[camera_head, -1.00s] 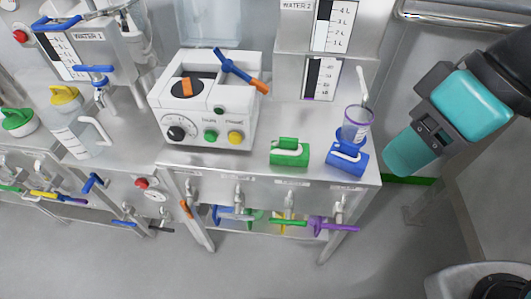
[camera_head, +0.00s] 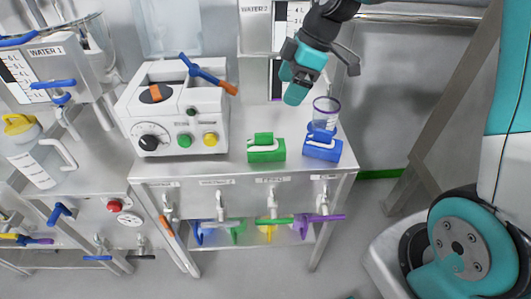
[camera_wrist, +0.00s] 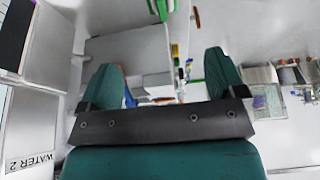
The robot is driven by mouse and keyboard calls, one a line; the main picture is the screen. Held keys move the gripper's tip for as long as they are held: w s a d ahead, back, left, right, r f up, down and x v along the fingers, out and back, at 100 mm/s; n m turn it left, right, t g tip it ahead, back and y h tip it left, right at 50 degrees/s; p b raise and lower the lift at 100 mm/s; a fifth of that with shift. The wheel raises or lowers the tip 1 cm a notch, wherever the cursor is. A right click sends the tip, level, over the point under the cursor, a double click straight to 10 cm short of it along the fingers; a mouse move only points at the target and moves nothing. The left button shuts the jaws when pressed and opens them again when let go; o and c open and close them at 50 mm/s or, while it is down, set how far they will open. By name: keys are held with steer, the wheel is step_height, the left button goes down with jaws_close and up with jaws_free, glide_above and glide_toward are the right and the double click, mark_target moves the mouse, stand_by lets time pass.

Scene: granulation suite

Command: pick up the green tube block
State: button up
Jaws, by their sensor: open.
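The green tube block (camera_head: 265,153) sits on the steel bench top near its front edge, between the white control box and a blue tube block (camera_head: 322,149). A clear purple-rimmed cup (camera_head: 325,115) stands at the blue block. My gripper (camera_head: 294,92) is above the back of the bench, behind and to the right of the green block and apart from it. In the wrist view my gripper (camera_wrist: 164,75) is open with nothing between its fingers. A bit of blue shows beside the left finger; I cannot tell the green block for certain there.
The white control box (camera_head: 178,108) with knobs and a blue-orange handle stands left of the green block. Valves with coloured handles (camera_head: 270,221) hang below the bench front. A water gauge panel (camera_head: 290,25) rises behind. The bench top around the green block's front is clear.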

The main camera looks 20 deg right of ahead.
mark_target(267, 133)
steer(key=x, duration=1.1)
steer(key=shift+f, duration=0.1)
steer(key=shift+s+d+p+x, duration=0.1)
steer(key=shift+p+x, duration=0.2)
steer(key=shift+x, duration=1.05)
steer(key=shift+s+d+p+x, duration=0.15)
steer(key=shift+p+x, duration=0.15)
steer(key=shift+x, duration=1.1)
steer(key=shift+f, duration=0.1)
steer(key=shift+c, duration=0.2)
steer(key=c, duration=1.1)
